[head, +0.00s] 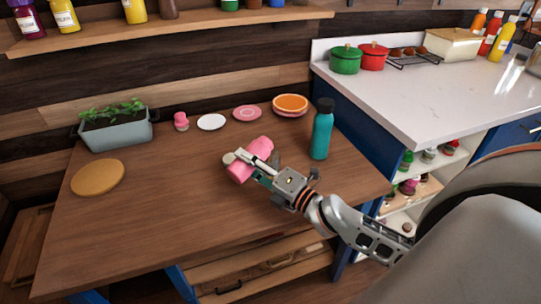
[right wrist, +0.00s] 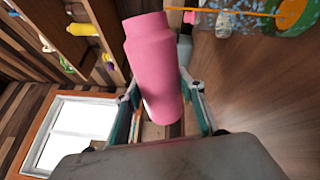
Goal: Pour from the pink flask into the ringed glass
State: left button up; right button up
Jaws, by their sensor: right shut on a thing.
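The pink flask (head: 262,144) is in my right gripper (head: 252,165), over the middle of the wooden table. My right gripper is shut around its body, and the flask looks tilted in the head view. In the right wrist view the flask (right wrist: 155,65) stands between the two fingers (right wrist: 166,112), its narrower neck toward the top of the picture. I cannot pick out the ringed glass with certainty in either view; the gripper and flask may hide it. No liquid is seen leaving the flask. My left gripper is not in view.
A teal bottle (head: 322,132) stands right of my gripper. A small pink item (head: 181,121), white plate (head: 211,122), pink plate (head: 247,113) and orange dish (head: 290,103) line the back. A planter (head: 117,137) and round board (head: 98,177) are left. The table's front is clear.

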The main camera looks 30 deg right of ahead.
aim_at(251, 151)
jog(key=shift+d+r+m, duration=0.1)
jog(key=shift+r+m, duration=0.2)
jog(key=shift+m, duration=0.4)
jog(key=shift+w+d+f+m, duration=0.1)
jog(key=shift+d+m, duration=0.05)
jog(key=shift+m, duration=0.45)
dwell(0.7)
jog(key=shift+r+m, duration=0.25)
jog(key=shift+m, duration=0.05)
jog(key=shift+w+d+r+m+p, duration=0.1)
jog(key=shift+d+r+m+p, duration=0.15)
jog(key=shift+r+m, duration=0.35)
jog(key=shift+d+r+m+p, duration=0.2)
jog(key=shift+r+m, duration=0.1)
jog(key=shift+m, duration=0.5)
dwell(1.0)
